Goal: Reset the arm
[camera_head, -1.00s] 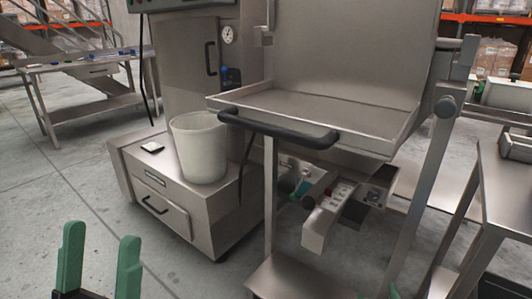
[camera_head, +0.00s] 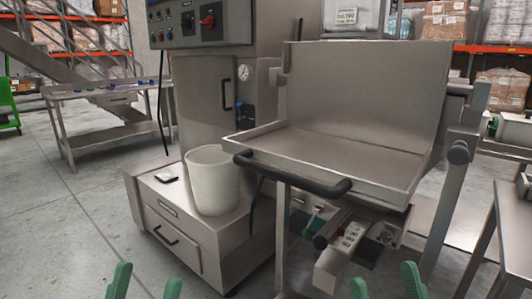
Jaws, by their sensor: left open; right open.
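My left gripper (camera_head: 145,284) shows at the bottom edge, left of the middle, with its two green fingertips apart and nothing between them. My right gripper (camera_head: 386,288) shows at the bottom edge, right of the middle, with its green fingertips apart and nothing seen between them. Only the finger ends of both grippers are in view; the arms are hidden below the frame. Both appear in front of the machine and touch nothing that I can see.
A steel tray (camera_head: 330,160) with a black handle (camera_head: 290,176) stands ahead. A white bin (camera_head: 213,182) sits on a low drawer cabinet (camera_head: 180,225). A control cabinet (camera_head: 205,100) rises behind. A steel table (camera_head: 105,92) stands far left. The floor at left is clear.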

